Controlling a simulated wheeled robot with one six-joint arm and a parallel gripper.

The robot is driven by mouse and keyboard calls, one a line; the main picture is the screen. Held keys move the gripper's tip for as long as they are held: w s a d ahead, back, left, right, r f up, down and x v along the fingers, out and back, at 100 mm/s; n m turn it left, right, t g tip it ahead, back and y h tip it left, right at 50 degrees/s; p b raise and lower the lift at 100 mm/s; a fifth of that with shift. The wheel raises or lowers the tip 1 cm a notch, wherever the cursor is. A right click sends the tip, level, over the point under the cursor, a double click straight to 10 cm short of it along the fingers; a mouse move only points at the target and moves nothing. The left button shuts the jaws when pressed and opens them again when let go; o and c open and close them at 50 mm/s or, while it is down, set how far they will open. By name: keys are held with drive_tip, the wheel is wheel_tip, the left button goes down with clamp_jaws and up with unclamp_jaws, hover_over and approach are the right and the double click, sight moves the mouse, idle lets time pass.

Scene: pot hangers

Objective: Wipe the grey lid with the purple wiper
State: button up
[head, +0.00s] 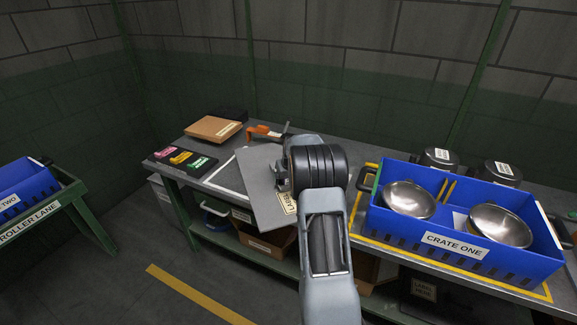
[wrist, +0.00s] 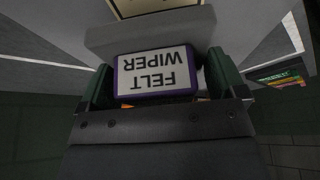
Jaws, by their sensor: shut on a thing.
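The grey lid (head: 261,172) lies flat on the workbench in the head view, with a cream label at its front edge. My gripper (head: 281,178) is over the lid's right part, largely hidden behind my arm. In the wrist view my gripper (wrist: 157,78) is shut on the purple wiper (wrist: 117,77), which has a white FELT WIPER label. A light grey pad shows along its far side. The lid's cream label shows just beyond the pad. I cannot tell whether the pad touches the lid.
A blue crate (head: 400,235) marked CRATE ONE holds two metal bowls, to the right. Dark pots (head: 438,158) stand behind it. An orange-handled tool (head: 264,131), a brown board (head: 213,128) and a black tray (head: 166,153) of coloured items lie behind and left. White tape marks the bench.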

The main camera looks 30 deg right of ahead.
drive_tip(key=shift+r+p, duration=0.8)
drive_tip(key=shift+r, duration=1.15)
